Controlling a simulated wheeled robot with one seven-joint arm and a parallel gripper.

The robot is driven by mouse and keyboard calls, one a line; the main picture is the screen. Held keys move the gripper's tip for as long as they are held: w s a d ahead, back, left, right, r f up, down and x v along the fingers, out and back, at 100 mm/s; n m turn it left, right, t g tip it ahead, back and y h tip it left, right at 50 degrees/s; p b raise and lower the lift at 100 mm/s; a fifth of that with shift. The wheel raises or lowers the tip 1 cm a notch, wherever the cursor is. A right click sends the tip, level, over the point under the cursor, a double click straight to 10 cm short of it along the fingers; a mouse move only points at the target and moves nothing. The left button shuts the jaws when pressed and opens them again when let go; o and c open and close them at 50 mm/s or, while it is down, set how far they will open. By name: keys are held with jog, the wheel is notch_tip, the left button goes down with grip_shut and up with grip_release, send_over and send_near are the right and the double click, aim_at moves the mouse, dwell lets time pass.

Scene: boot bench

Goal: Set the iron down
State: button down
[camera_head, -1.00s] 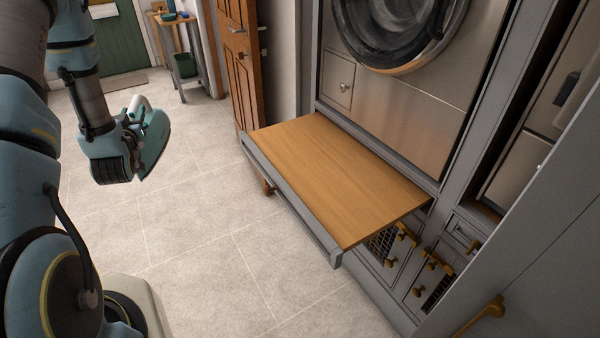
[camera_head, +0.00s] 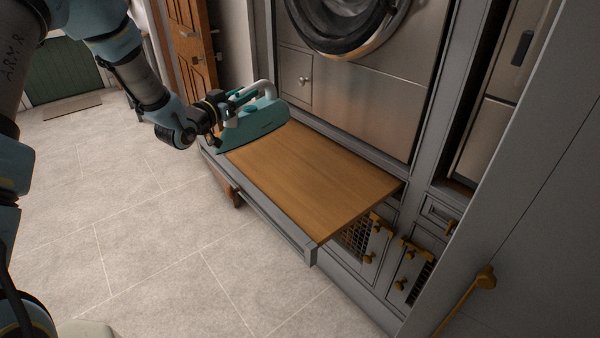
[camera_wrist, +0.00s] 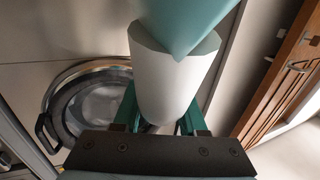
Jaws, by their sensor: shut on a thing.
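The iron (camera_head: 252,128) is teal with a white handle. In the head view it is at the far left end of the pull-out wooden board (camera_head: 315,180), over or at the board's edge. I cannot tell whether it touches the wood. My gripper (camera_head: 222,108) is at the iron's left side, shut on its handle. In the wrist view the white handle (camera_wrist: 165,85) stands between the green fingers of my gripper (camera_wrist: 160,120), with part of the teal body above it. The iron's underside is hidden.
The board is bare to the right of the iron. A front-loading washer (camera_head: 350,25) stands behind it. A wooden door (camera_head: 192,45) is behind at the left. The tiled floor (camera_head: 150,250) is clear.

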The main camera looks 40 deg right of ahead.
jog(key=s+d+m+g+b, duration=0.35)
jog(key=s+d+g, duration=0.25)
jog(key=s+d, duration=0.55)
notch_tip(320, 180, down, 9)
jog(key=p, duration=0.3)
jog(key=shift+s+a+h, duration=0.2)
jog(key=shift+a+h, duration=0.15)
jog(key=shift+h, duration=0.05)
jog(key=c, duration=0.9)
grip_release()
jog(key=shift+f+m, duration=0.2)
jog(key=shift+m, duration=0.05)
jog(key=o, duration=0.4)
jog(key=shift+o, duration=0.2)
jog(key=shift+r, duration=0.1)
jog(key=a+b, duration=0.3)
jog(key=a, duration=0.9)
jog(key=shift+w, duration=0.35)
